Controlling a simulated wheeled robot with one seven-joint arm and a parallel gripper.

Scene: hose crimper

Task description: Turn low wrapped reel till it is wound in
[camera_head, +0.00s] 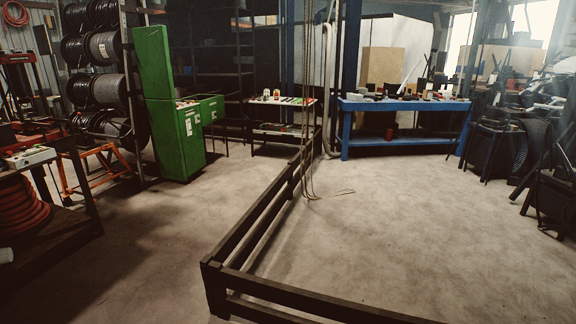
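Several reels of dark hose hang on a tall rack at the left back of the head view. The lowest reel (105,123) sits near the bottom of the rack, partly hidden behind the rack post and the low items in front. It looks dark and streaked; I cannot tell at this size whether it is wrapped or has a loose end. Another reel (98,90) is just above it. My gripper is not in view.
A green cabinet (175,135) stands right of the rack. An orange frame (92,170) is in front of the rack. A dark low railing (245,232) crosses the floor. A bench with a red hose coil (20,208) is at left. Open floor (150,235) lies between bench and railing.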

